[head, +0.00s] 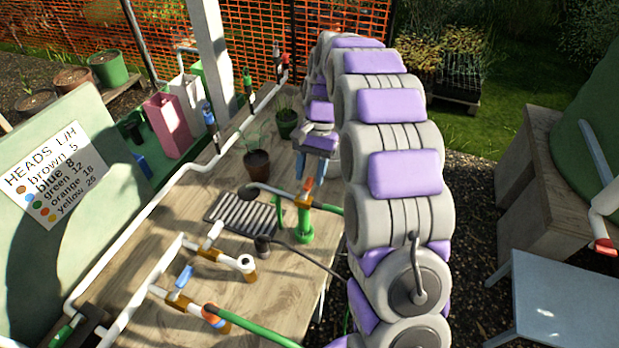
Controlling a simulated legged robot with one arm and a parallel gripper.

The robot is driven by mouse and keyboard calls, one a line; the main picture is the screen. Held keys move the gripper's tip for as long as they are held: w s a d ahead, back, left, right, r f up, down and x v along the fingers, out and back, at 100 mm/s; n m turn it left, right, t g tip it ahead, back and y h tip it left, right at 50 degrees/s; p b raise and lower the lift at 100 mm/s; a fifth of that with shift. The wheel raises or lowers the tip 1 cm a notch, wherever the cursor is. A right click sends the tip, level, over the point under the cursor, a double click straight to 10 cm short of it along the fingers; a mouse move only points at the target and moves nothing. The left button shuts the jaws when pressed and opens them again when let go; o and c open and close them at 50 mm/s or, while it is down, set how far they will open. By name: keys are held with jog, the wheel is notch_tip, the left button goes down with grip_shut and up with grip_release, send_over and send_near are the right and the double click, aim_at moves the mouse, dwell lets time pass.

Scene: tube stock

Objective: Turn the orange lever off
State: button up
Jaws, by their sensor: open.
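An upright orange lever (309,184) sits on a brass valve (302,201) above a green stand (305,230) near the table's right edge. My gripper (311,174) hangs just above and behind this lever, pointing down, with its fingers apart. I cannot tell whether the fingers touch the lever. A second orange handle (210,314) is on a brass valve with a green hose at the front of the table. A blue lever (184,275) is on a pipe to its upper left.
The wooden table (190,220) carries white pipes, a black drain grate (241,214), a dark pot (257,163) and a dark hose. A sign (50,178) listing coloured heads stands at left. A blue-grey table (570,300) is at right. My arm covers much of the middle.

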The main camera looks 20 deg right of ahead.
jog(key=shift+s+a+f, duration=0.2)
jog(key=shift+f, duration=0.45)
jog(key=shift+c, duration=0.2)
grip_shut()
